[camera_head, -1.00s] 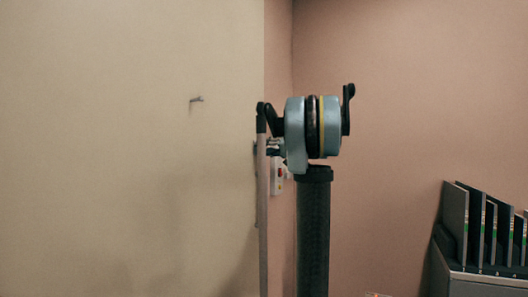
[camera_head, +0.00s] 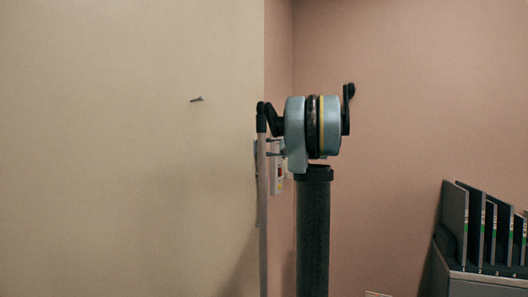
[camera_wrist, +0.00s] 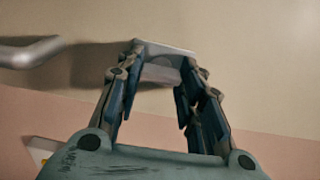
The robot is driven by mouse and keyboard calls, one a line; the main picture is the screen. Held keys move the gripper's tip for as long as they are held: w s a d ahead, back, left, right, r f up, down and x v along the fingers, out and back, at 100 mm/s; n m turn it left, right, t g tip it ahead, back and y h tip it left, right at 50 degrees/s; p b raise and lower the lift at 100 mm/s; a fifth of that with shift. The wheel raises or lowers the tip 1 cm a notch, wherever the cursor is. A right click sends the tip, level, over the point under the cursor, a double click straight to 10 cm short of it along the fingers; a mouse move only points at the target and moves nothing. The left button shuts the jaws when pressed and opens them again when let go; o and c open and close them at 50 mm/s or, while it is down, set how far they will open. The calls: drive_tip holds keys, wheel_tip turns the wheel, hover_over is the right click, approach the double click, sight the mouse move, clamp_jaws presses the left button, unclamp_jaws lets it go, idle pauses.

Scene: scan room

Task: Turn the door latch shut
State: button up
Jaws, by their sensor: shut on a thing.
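In the wrist view my gripper (camera_wrist: 163,60) reaches up to the beige door surface, its two fingers on either side of a pale grey piece that looks like the latch (camera_wrist: 168,48). The fingers are shut on it. Its turn angle is hard to tell. In the head view my gripper (camera_head: 273,147) shows only as small dark fingers at the edge of the beige door (camera_head: 130,170), partly behind my arm. The latch itself cannot be made out there.
A grey bar handle (camera_wrist: 28,52) lies left of the fingers in the wrist view. A pale box with a red part (camera_head: 280,175) is on the pink wall behind my arm. A rack of upright dark panels (camera_head: 478,225) stands at the lower right.

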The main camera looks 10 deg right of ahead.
idle(0.5)
drive_tip(key=o, duration=1.1)
drive_tip(key=shift+w+f, duration=0.1)
drive_tip(key=shift+c, duration=0.2)
drive_tip(key=shift+d, duration=0.1)
drive_tip(key=v, duration=1.2)
